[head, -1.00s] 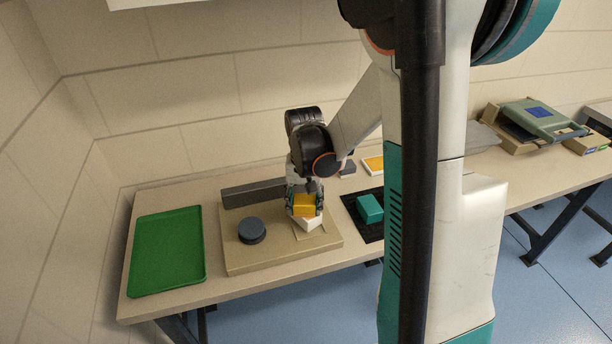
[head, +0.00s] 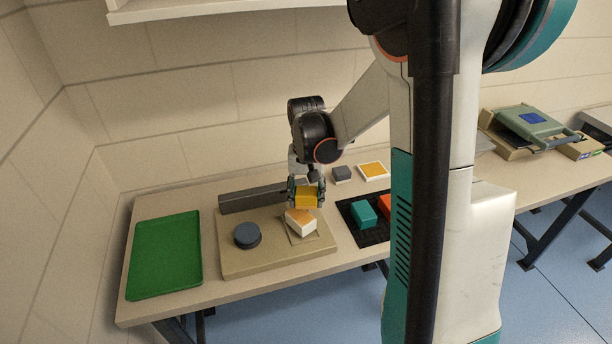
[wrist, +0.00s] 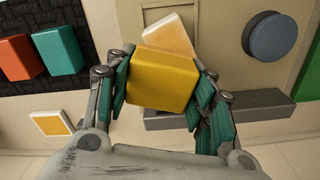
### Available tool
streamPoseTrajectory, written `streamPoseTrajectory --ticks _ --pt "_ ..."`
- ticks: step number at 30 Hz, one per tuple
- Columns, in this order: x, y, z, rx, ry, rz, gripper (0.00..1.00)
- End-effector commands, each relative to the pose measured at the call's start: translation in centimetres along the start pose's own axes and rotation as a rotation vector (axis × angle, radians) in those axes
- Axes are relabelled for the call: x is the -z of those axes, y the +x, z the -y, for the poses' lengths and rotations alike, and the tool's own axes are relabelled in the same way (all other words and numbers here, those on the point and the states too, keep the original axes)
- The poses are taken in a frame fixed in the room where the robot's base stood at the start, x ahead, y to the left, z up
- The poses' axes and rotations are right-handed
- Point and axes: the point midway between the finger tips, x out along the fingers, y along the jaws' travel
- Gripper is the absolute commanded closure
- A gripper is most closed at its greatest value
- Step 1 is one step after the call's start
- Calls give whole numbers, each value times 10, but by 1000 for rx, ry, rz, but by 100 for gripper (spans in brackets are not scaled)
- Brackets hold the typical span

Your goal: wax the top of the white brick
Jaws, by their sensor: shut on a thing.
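The white brick (head: 306,228) sits on a square marked patch on the tan board, turned at an angle. Its top looks yellow-orange, its sides white. In the wrist view its top shows a streaky pale orange (wrist: 172,37), partly hidden by a yellow block. My gripper (head: 306,198) is shut on that yellow block (wrist: 160,82), with a finger on each side. The block is above and slightly behind the brick in the head view, and it looks apart from it, though the gap is hard to judge.
A green tray (head: 165,255) is at left. Teal (head: 363,211) and orange (head: 388,205) blocks stand on a black mat. A yellow-topped white pad (head: 373,170) lies behind.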

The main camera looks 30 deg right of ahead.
Motion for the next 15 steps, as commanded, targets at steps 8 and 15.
streamPoseTrajectory --ticks 8,15 --pt "4 -28 2 0 -2 0 73" --pt "7 -45 4 0 -4 0 73"
